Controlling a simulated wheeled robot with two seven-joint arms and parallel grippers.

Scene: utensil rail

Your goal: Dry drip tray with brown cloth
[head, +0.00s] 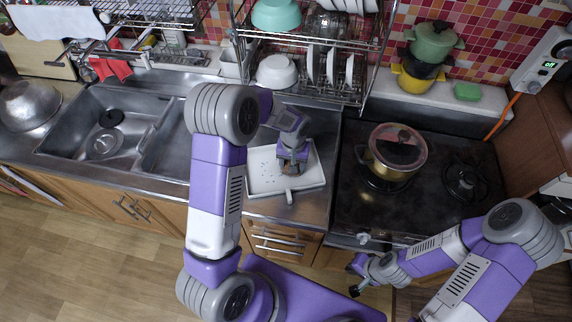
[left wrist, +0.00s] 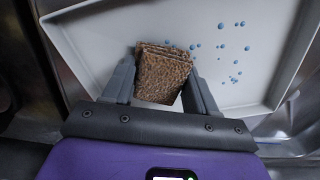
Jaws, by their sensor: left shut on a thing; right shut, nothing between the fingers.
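The white drip tray (head: 259,183) lies on the metal counter between the sink and the stove. Several blue drops (left wrist: 235,79) are on its surface in the left wrist view. The brown cloth (left wrist: 163,75) is a folded, rough-textured block between the fingers of my left gripper (left wrist: 160,88). That gripper is shut on the cloth and holds it over the tray; I cannot tell whether the cloth touches the tray. In the head view, my left gripper (head: 292,158) is above the tray and mostly hides the cloth. My right gripper (head: 354,282) is in front of the stove, away from the tray, shut and empty.
A pot with a red-rimmed lid (head: 397,147) stands on the stove right of the tray. A dish rack (head: 311,92) with bowls and plates stands behind the tray. The double sink (head: 110,125) is to the left. Stacked pots (head: 425,65) and a green sponge (head: 467,92) sit behind the stove.

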